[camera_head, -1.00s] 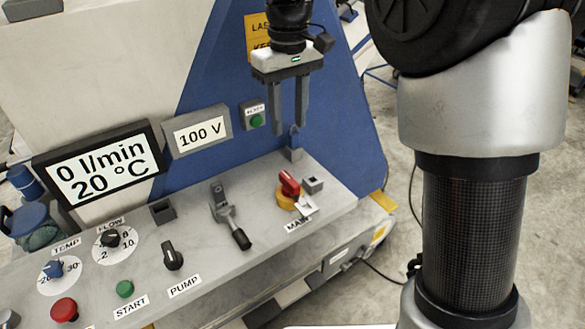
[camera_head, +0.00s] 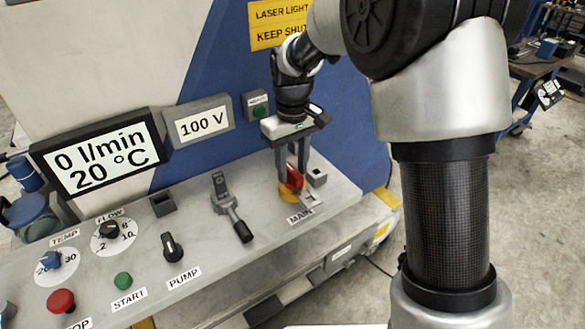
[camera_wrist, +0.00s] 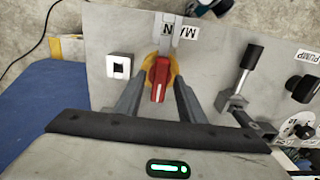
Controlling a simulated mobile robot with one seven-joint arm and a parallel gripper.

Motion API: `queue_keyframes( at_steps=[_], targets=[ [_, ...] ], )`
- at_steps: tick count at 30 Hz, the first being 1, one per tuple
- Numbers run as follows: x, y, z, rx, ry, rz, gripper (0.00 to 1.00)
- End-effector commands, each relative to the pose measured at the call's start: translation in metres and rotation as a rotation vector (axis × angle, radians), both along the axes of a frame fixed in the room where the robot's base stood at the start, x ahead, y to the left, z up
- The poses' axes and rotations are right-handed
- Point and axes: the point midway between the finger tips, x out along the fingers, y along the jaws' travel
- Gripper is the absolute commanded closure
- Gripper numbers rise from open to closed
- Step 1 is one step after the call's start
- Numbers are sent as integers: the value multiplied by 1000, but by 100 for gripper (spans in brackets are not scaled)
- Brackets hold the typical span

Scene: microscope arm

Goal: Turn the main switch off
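The main switch is a red knob (camera_head: 293,177) on a yellow base, at the right end of the grey panel, with a MAIN label (camera_head: 300,217) in front of it. In the wrist view the red knob (camera_wrist: 160,79) and its yellow base lie between my two fingers. My gripper (camera_head: 293,182) points down over the switch in the head view. In the wrist view my gripper (camera_wrist: 158,100) is open, with a visible gap between each finger and the knob. Part of the knob is hidden behind a finger in the head view.
The pump knob (camera_head: 172,247), start button (camera_head: 123,280) and displays (camera_head: 99,165) are farther left. A blue panel rises behind.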

Motion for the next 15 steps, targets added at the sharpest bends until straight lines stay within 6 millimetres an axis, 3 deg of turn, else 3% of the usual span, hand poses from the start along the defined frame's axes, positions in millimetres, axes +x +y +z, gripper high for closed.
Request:
queue_keyframes(
  at_steps=[8,15],
  targets=[
    [0,0,-2,0,0,0,64],
    [0,0,-2,0,0,0,100]
  ],
)
